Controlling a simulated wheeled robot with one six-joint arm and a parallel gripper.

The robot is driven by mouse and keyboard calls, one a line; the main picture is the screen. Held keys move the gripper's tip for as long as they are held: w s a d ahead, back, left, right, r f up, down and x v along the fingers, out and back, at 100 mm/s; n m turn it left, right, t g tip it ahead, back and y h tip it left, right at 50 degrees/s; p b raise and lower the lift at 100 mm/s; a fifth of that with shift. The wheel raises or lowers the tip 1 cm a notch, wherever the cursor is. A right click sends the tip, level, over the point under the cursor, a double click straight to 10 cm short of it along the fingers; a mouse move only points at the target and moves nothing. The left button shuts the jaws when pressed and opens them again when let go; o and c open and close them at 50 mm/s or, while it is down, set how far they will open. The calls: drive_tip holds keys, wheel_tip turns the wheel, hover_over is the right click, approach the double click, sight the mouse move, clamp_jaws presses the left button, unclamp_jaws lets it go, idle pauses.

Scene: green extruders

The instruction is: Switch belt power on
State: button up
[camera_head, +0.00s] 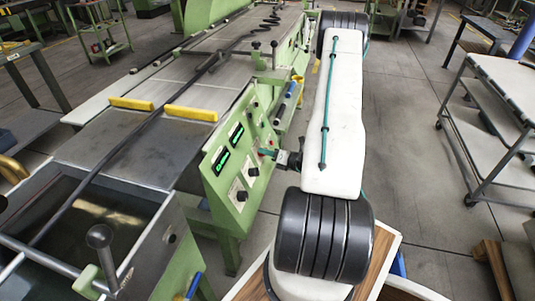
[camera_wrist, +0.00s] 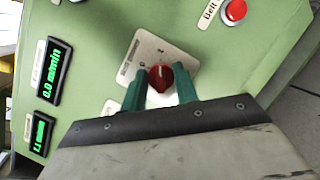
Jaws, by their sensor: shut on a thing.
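A red rotary switch (camera_wrist: 160,77) sits on a pale square plate (camera_wrist: 138,54) on the green control panel (camera_wrist: 105,25). In the wrist view, my gripper (camera_wrist: 160,85) has one green finger on each side of the red switch, shut on it. The switch's white marker line points roughly up in the picture. The plate's lettering is too small to read. In the head view, my gripper (camera_head: 276,155) is against the panel front, and the switch itself is hard to make out there.
A red button (camera_wrist: 235,10) labelled "Belt" is at the upper right. A green-lit display (camera_wrist: 52,75) reads 0.0 m/min, with a second display (camera_wrist: 39,133) below it. A steel cart (camera_head: 490,130) stands to the right on open floor.

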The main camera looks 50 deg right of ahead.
drive_tip(key=o, duration=1)
drive_tip(key=s, duration=0.5)
drive_tip(key=s+r, duration=0.1)
drive_tip(key=s, duration=0.1)
drive_tip(key=shift+s+d, duration=0.25)
drive_tip(key=shift+s, duration=0.15)
